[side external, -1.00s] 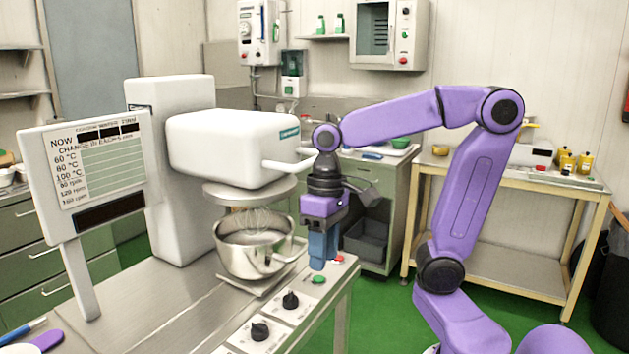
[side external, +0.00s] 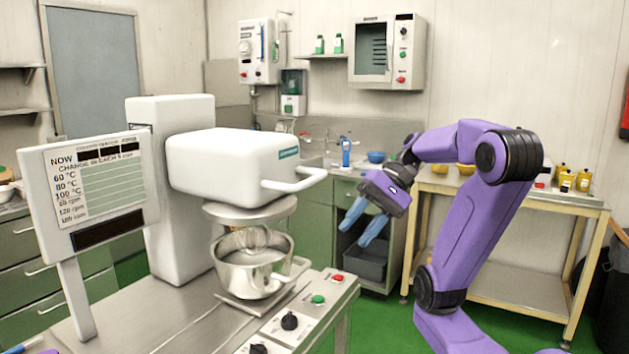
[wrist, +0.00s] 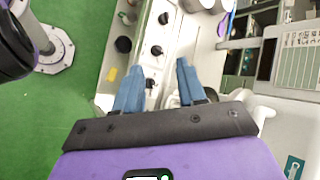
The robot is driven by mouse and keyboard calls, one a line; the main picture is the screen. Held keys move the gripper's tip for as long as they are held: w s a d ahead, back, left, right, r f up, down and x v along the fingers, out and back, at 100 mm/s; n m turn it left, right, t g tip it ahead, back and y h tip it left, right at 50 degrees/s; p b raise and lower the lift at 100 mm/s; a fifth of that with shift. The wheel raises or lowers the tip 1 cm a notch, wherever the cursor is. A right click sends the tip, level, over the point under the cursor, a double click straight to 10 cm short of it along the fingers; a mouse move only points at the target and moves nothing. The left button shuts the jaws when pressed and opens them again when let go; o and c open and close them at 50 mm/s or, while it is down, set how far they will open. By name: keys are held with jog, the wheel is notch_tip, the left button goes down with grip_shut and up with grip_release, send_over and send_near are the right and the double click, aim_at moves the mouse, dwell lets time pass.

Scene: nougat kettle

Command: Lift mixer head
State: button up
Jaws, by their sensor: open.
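The white mixer head (side external: 235,165) sits over the bowl in the side external view, joined to a white column on its left. Its white handle (side external: 295,181) sticks out at the right front. The steel bowl (side external: 252,265) stands beneath, with a whisk partly visible in it. My gripper (side external: 361,232) is to the right of the handle, apart from it, tilted down and left. Its blue fingers are spread with nothing between them. In the wrist view my gripper (wrist: 158,88) shows both blue fingers apart, with part of the white mixer at the right edge.
A control panel with black knobs (side external: 289,320), a green button (side external: 318,299) and a red button (side external: 338,277) lines the bench's front right. A display board (side external: 92,190) stands at the left. A green cabinet (side external: 345,200) and a side table (side external: 510,280) are behind.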

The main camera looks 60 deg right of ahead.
jog(key=d+r+m+t+h, duration=0.2)
jog(key=d+r+m+t, duration=0.2)
jog(key=t, duration=0.2)
jog(key=m+t+h, duration=0.3)
jog(key=t+h, duration=0.2)
jog(key=h, duration=0.1)
send_near(318, 178)
jog(key=shift+x, duration=5.45)
jog(key=shift+a+f, duration=0.1)
jog(key=shift+a, duration=0.05)
grip_shut()
